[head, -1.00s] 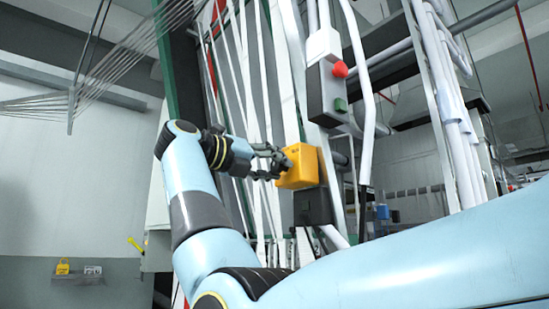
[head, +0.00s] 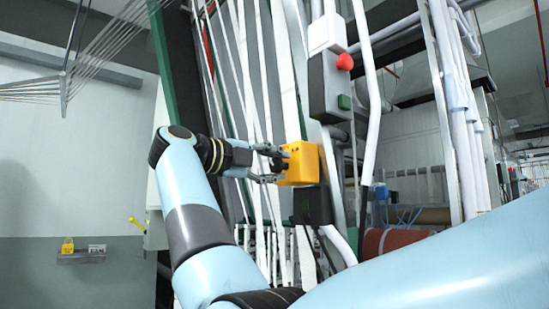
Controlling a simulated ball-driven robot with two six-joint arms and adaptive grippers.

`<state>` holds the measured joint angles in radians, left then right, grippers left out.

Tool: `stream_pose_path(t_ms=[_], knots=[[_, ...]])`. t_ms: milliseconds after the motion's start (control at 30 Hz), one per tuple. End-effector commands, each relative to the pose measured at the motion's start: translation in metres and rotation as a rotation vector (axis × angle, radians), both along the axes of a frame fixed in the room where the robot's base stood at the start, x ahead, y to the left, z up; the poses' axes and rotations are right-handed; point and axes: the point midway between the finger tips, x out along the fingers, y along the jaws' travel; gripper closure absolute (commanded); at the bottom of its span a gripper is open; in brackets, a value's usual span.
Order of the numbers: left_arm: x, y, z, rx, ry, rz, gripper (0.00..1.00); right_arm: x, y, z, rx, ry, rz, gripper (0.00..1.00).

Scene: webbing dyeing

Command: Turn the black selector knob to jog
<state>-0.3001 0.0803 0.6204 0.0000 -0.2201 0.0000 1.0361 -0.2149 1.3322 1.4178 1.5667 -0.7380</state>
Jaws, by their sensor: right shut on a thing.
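A yellow box (head: 303,163) is mounted on the machine frame near the middle of the head view. The black selector knob (head: 279,164) is on its left face, small and mostly hidden by the fingers; its setting cannot be read. My right gripper (head: 278,165) reaches in from the left. One finger is above the knob and one below it, and they are shut on it beside the box. My left gripper is not in view.
A grey control box with a red button (head: 345,62) and a green button (head: 344,102) hangs above right of the yellow box. White webbing strands (head: 258,75) run close behind my right gripper. A shelf with a yellow padlock (head: 67,245) is at far left.

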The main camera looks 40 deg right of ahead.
Motion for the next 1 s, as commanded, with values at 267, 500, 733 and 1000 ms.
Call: stream_pose_path(t_ms=[267, 500, 733, 1000], knots=[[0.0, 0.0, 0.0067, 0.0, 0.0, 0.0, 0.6, 0.0003, 0.0003, 0.0004, -0.005, 0.058, 0.002, 1.0], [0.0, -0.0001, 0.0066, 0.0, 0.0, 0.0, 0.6, 0.0004, 0.0003, -0.0002, -0.005, 0.065, 0.002, 1.0], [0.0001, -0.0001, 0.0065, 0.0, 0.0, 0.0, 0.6, 0.0004, 0.0004, -0.0003, -0.005, 0.064, 0.002, 0.64], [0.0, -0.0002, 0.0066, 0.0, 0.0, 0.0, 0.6, 0.0002, 0.0002, -0.0002, -0.005, 0.063, 0.001, 0.45]])
